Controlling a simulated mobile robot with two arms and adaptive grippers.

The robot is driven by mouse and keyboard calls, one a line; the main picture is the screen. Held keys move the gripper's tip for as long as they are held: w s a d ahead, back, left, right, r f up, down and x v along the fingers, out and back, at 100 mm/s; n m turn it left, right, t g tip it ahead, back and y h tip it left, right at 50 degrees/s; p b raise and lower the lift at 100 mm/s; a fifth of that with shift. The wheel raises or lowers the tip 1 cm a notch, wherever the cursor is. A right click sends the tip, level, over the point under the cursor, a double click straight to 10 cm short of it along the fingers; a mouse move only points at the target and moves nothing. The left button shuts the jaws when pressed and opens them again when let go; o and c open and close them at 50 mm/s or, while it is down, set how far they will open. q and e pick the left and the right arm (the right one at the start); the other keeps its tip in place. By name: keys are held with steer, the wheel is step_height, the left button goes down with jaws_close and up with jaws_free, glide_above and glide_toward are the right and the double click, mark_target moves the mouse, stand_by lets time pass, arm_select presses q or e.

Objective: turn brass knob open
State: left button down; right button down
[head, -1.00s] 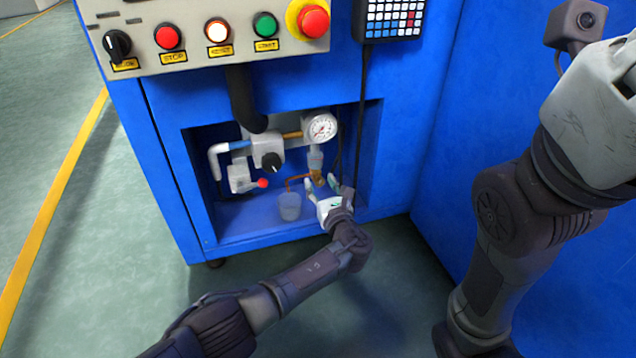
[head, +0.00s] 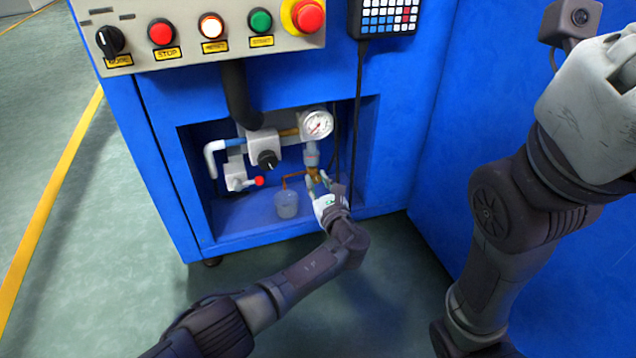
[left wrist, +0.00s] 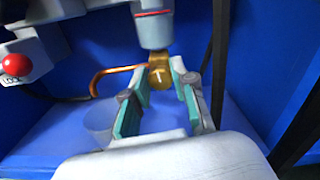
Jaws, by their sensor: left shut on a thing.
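The brass knob (left wrist: 160,75) is on a small valve under a grey cylindrical filter bowl (left wrist: 153,28), with a curved copper pipe (left wrist: 107,74) to its left. In the head view the brass knob (head: 314,173) is small and partly hidden by my fingers. My left gripper (head: 318,183) reaches into the cabinet opening from below. In the left wrist view, the green-padded fingers of my left gripper (left wrist: 160,82) are shut on the brass knob, one on each side. My right arm stands at the right of the head view, with its fingers outside the picture.
A translucent cup (head: 286,204) stands on the recess floor, left of the gripper. A black cable (head: 356,120) hangs to the right.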

arm_select(q)
steer(key=n+b, duration=0.1)
steer(key=n, duration=0.5)
steer(key=shift+f, duration=0.1)
steer(key=n, duration=0.4)
steer(key=shift+a+b, duration=0.1)
steer(key=shift+b, duration=0.2)
steer(key=shift+n, duration=1.9)
steer(key=c, duration=1)
jaws_free()
steer(key=shift+o, duration=0.2)
